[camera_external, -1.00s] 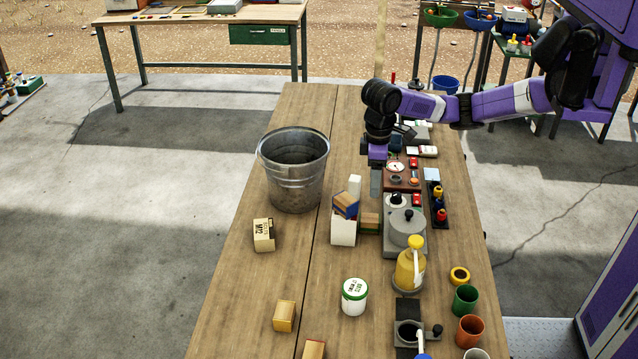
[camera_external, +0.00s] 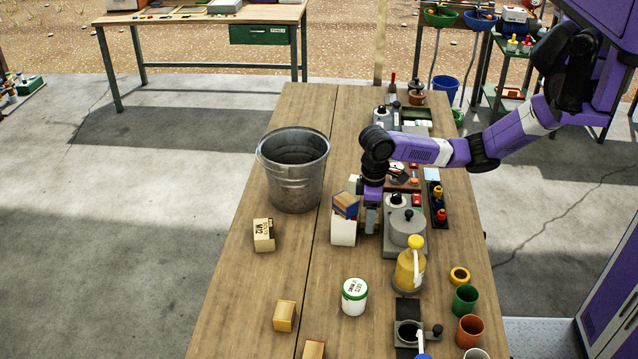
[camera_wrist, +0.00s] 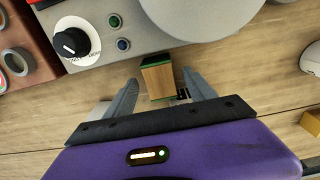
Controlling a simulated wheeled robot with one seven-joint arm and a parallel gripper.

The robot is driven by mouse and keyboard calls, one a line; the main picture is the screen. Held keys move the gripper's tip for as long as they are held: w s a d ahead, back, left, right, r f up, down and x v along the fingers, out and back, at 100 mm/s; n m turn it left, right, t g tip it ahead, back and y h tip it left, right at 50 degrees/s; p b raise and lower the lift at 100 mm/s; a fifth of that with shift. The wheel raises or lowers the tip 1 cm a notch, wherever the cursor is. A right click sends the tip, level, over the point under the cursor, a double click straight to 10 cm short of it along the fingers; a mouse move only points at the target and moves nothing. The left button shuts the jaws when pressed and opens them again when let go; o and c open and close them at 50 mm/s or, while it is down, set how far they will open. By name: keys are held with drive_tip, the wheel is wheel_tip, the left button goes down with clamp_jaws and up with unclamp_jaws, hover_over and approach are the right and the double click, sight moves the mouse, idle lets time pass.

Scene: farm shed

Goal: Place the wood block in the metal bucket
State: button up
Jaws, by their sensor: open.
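A wood block with green ends (camera_wrist: 158,80) stands on the table in the wrist view, beside the grey device. My gripper (camera_wrist: 160,88) is open, with one finger on each side of the block's near part; I cannot tell if they touch it. In the external view my gripper (camera_external: 372,222) is low over the table, just right of a white box, and hides the block. The metal bucket (camera_external: 295,182) stands upright on the table, to the left of and behind my gripper.
A white box (camera_external: 343,232) with a blue-and-wood block (camera_external: 346,204) stands just left of my gripper. The grey device with a pot (camera_external: 407,230) is close on the right. A yellow bottle (camera_external: 409,266) and white jar (camera_external: 354,296) stand in front.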

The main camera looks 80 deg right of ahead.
drive_tip(key=shift+f, duration=1.1)
clamp_jaws()
drive_tip(key=shift+r, duration=0.15)
